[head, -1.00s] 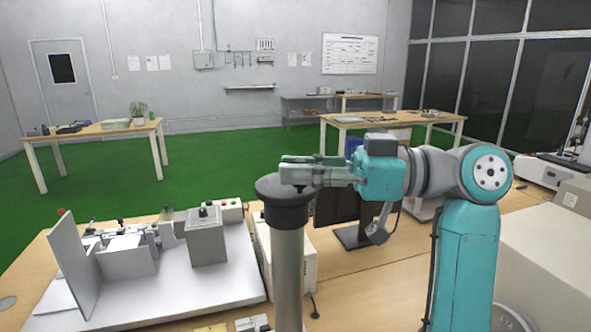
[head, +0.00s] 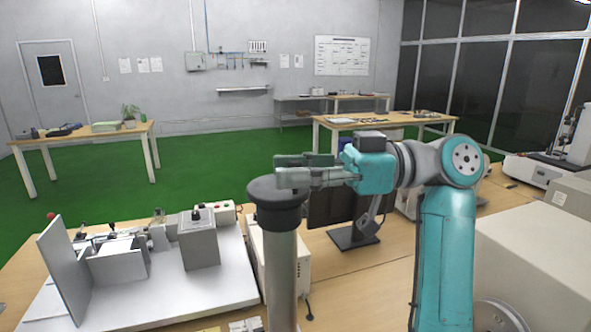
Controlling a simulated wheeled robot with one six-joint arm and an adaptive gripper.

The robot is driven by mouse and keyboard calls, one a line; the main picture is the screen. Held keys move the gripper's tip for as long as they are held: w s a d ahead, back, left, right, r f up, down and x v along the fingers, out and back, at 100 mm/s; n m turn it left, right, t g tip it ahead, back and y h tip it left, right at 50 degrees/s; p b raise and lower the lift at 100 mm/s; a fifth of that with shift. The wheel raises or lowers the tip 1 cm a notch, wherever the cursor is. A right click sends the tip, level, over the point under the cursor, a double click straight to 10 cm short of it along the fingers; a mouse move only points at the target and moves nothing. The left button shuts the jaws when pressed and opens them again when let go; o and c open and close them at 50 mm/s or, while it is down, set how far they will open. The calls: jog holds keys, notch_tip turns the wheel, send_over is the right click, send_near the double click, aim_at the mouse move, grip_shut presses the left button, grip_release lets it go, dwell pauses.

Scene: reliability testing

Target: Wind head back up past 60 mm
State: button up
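My gripper (head: 280,168) is in the head view, held up over the bench and pointing left. Its two grey fingers show one behind the other with a slight gap, and nothing shows between them. An upright instrument with a white base (head: 535,171) and a column (head: 577,137) stands at the far right, cut by the picture edge. A grey fixture with a boxy block (head: 198,243) and a standing plate (head: 62,268) is at the lower left. I cannot tell which of these carries the head. No millimetre reading is legible. My gripper is apart from both.
The wooden bench (head: 352,278) carries a dark monitor (head: 335,206) behind my arm and a large beige box (head: 545,268) at the right. Two wooden tables (head: 60,148) (head: 395,119) stand farther back. The green floor (head: 225,165) between them is clear.

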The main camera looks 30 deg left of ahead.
jog(key=shift+d, duration=0.15)
jog(key=v, duration=1.1)
jog(key=shift+w+d, duration=0.25)
jog(key=shift+w, duration=0.1)
